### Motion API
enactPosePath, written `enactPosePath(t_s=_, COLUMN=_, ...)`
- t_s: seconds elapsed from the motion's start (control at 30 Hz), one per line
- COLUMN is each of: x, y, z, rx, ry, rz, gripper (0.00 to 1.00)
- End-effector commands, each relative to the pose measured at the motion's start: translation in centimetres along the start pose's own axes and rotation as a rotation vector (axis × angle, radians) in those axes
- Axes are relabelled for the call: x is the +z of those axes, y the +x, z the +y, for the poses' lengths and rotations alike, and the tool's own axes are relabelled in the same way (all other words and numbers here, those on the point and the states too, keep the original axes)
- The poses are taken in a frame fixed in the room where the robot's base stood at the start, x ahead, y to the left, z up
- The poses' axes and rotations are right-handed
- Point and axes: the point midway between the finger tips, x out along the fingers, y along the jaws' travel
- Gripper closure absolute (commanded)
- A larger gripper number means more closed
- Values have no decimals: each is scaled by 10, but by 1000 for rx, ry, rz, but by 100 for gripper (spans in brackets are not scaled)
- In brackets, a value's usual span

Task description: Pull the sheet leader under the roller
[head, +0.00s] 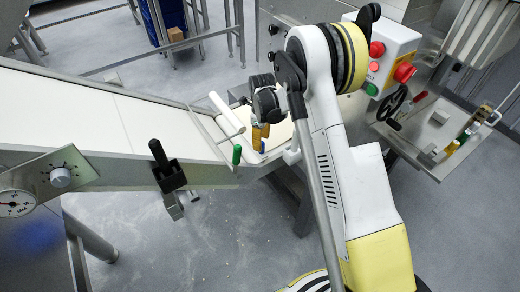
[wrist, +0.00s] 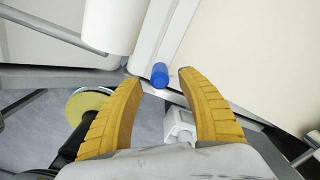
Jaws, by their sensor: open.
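A pale dough sheet (head: 133,121) runs down the sloped belt toward the white roller (head: 228,114). The roller also shows in the wrist view (wrist: 113,24), at the upper left. Past the roller, a cream surface (wrist: 245,50) fills the upper right of the wrist view; I cannot tell whether it is the sheet leader. My gripper (head: 261,134) is over the belt's lower end, just right of the roller. In the wrist view its yellow fingers (wrist: 160,80) are open, with a small blue cylinder (wrist: 160,75) between or just beyond the tips. Contact cannot be told.
A green grip (head: 237,154) stands at the belt's near edge beside the roller. A black clamp handle (head: 166,165) sticks up along the same edge. A control box (head: 385,58) with red and green buttons and a black handwheel (head: 392,107) stand to the right. The floor in front is open.

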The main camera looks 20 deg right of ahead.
Motion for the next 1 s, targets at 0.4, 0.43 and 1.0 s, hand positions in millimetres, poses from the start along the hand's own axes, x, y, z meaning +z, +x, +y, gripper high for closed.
enactPosePath(t_s=0.4, x=0, y=32, z=0, rx=0, ry=-2, rz=0, gripper=54)
enactPosePath(t_s=0.43, x=0, y=32, z=0, rx=0, ry=-2, rz=0, gripper=54)
enactPosePath(t_s=1.0, x=-4, y=32, z=-7, rx=-1, ry=-2, rz=0, gripper=100)
